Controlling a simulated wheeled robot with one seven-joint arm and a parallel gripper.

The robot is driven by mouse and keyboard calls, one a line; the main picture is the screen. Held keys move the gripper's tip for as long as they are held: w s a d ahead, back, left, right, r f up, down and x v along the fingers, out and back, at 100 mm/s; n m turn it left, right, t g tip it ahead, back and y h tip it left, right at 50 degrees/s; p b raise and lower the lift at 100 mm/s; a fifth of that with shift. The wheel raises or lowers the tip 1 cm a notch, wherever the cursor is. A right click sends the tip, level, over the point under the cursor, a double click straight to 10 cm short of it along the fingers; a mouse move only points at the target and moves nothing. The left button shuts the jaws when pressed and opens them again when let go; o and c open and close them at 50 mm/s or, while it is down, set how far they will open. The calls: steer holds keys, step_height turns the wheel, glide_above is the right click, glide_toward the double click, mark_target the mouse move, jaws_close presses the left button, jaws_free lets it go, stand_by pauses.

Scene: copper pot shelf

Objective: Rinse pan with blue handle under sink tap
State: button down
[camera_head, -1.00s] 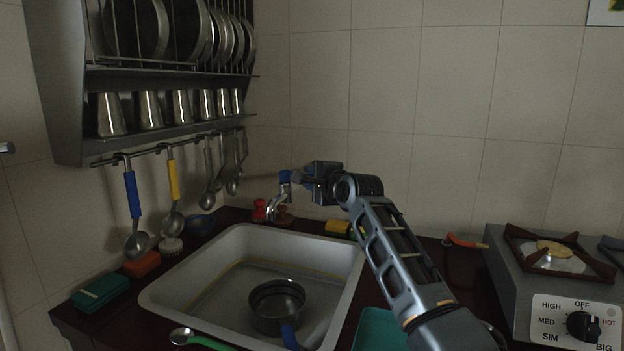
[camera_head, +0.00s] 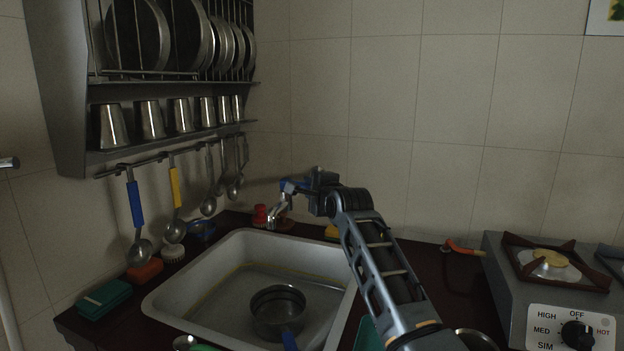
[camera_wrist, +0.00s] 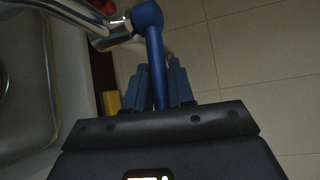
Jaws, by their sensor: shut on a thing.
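The metal pan (camera_head: 278,313) sits in the sink (camera_head: 186,283), its blue handle (camera_head: 289,341) pointing toward the near edge. The tap (camera_head: 274,217) stands at the back of the sink, beyond the pan. My gripper (camera_head: 303,188) is at the tap, shut on its blue lever (camera_head: 289,185). In the wrist view, the fingers of my gripper (camera_wrist: 161,84) close around the blue lever (camera_wrist: 150,32), which joins the chrome tap (camera_wrist: 82,14). I see no clear stream of water from the spout.
A red-topped item (camera_head: 259,214) stands beside the tap, and a yellow sponge (camera_head: 332,231) lies behind the sink. Ladles hang at left above an orange sponge (camera_head: 146,270) and a green box (camera_head: 104,297). A stove (camera_head: 520,302) stands at right.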

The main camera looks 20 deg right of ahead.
steer(key=shift+s+a+m+h, duration=0.35)
steer(key=shift+a+m+h, duration=0.35)
steer(key=shift+h, duration=0.5)
steer(key=shift+s+m+h+b, duration=0.1)
steer(key=shift+m+h+b, duration=0.3)
steer(key=shift+b, duration=0.15)
steer(key=shift+s+m+h+b, duration=0.1)
steer(key=shift+m+h+b, duration=0.2)
steer(key=shift+h+b, duration=0.1)
steer(key=c, duration=1.1)
jaws_free()
steer(key=shift+s, duration=0.1)
steer(key=shift+b+v, duration=0.4)
steer(key=shift+v, duration=3.45)
steer(key=shift+r, duration=0.1)
